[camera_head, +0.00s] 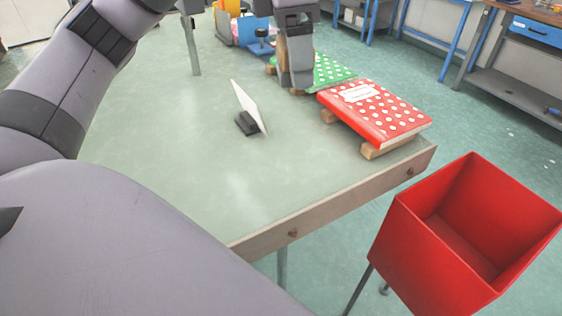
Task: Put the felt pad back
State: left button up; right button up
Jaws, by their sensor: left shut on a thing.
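My left gripper (297,82) points down at the far side of the table, close to the green polka-dot book. It is shut on a narrow brown piece (282,64), mostly hidden behind the grey fingers. I cannot tell whether this piece is the felt pad, and no other felt pad can be made out. My right gripper is not in view.
A green polka-dot book (332,71) and a red polka-dot book (376,108) rest on wooden blocks. A white card (247,104) leans in a black stand (246,124) on the pale green table (185,150). A red bin (420,255) stands at right. The table's near part is clear.

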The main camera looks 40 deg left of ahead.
pick_arm(q)
jog(key=shift+w+a+f, duration=0.1)
jog(key=shift+a, duration=0.2)
jog(key=b, duration=0.3)
send_over(293, 174)
jog(key=f, duration=1.4)
jog(key=shift+s+a+f, duration=0.2)
jog(key=shift+a+f, duration=0.05)
jog(key=shift+f, duration=0.15)
notch_tip(293, 174, down, 5)
jog(key=shift+f, duration=0.2)
jog(key=o, duration=1)
jog(key=shift+r, duration=0.15)
